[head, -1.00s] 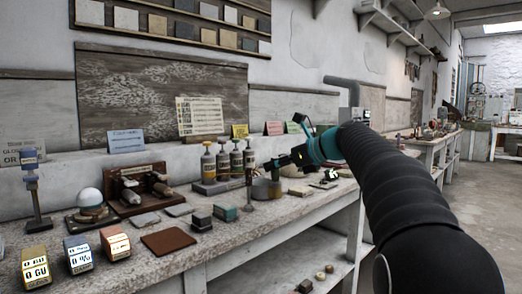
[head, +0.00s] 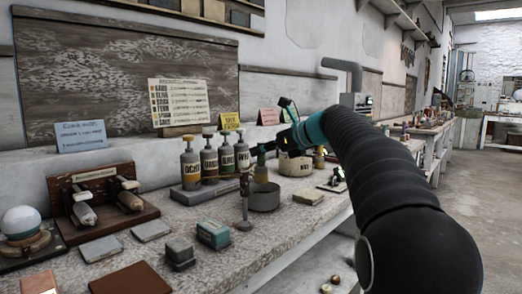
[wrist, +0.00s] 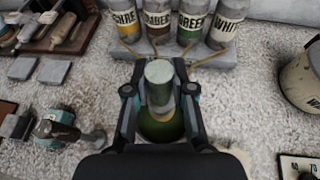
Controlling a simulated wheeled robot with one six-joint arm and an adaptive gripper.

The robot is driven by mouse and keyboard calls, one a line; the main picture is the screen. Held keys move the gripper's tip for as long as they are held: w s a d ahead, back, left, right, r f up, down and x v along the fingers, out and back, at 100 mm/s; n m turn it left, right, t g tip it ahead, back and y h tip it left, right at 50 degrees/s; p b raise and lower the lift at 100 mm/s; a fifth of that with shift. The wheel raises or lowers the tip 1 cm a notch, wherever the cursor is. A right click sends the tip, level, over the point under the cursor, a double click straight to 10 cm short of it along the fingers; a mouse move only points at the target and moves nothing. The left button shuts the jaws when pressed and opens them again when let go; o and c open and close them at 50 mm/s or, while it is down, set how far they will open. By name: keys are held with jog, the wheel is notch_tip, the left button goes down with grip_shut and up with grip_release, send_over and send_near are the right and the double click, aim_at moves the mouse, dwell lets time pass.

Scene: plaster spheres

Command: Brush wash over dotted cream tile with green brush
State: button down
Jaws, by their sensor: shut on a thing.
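My gripper (wrist: 159,100) is shut on an upright brush (wrist: 159,73), which has a pale grey-green round end towards the wrist camera. In the head view the brush (head: 261,167) hangs at the grey bowl (head: 264,198), its lower end over or inside the rim; I cannot tell which. In the wrist view a dark green round surface (wrist: 160,131) shows below the brush, partly covered by the gripper. A flat cream tile (head: 308,198) lies right of the bowl, but its dots are too small to make out.
Labelled bottles (head: 212,158) stand behind the bowl, and a cream bucket (head: 296,163) behind right. A wooden rack (head: 100,197) and grey tiles (head: 152,231) are farther left.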

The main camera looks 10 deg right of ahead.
aim_at(262, 171)
jog(key=shift+f+b, duration=2.65)
jog(key=shift+b, duration=0.55)
jog(key=shift+f, duration=0.5)
jog(key=shift+r, duration=0.15)
notch_tip(262, 171, up, 7)
jog(key=p, duration=0.8)
jog(key=shift+s, duration=0.1)
